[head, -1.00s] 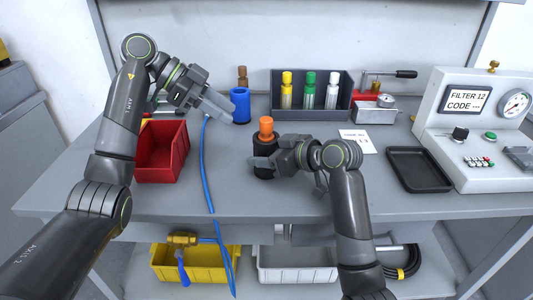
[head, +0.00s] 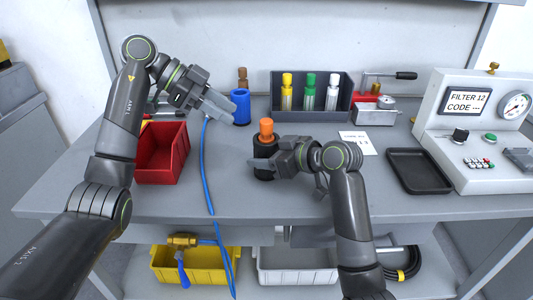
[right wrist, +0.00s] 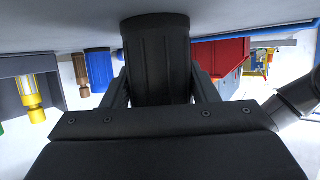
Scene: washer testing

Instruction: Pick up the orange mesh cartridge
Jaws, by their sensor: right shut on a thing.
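The orange mesh cartridge (head: 266,129) stands upright in a black cylindrical holder (head: 264,150) on the bench, and only its orange upper part shows. My right gripper (head: 264,167) is shut around the holder's side, below the orange part. In the right wrist view, the dark ribbed holder (right wrist: 157,60) sits between the two fingers, and the orange cartridge is hidden. My left gripper (head: 228,109) is in the air near a blue cylinder (head: 240,106) with a brown-topped piece (head: 242,77) behind it. Whether its fingers are apart is unclear.
A dark rack (head: 300,106) holds yellow, green and white cartridges at the back. A red bin (head: 163,155) and blue hose (head: 203,165) lie left. A black tray (head: 419,172) and the test console (head: 465,110) stand right. A white card (head: 359,142) lies flat beside the right arm.

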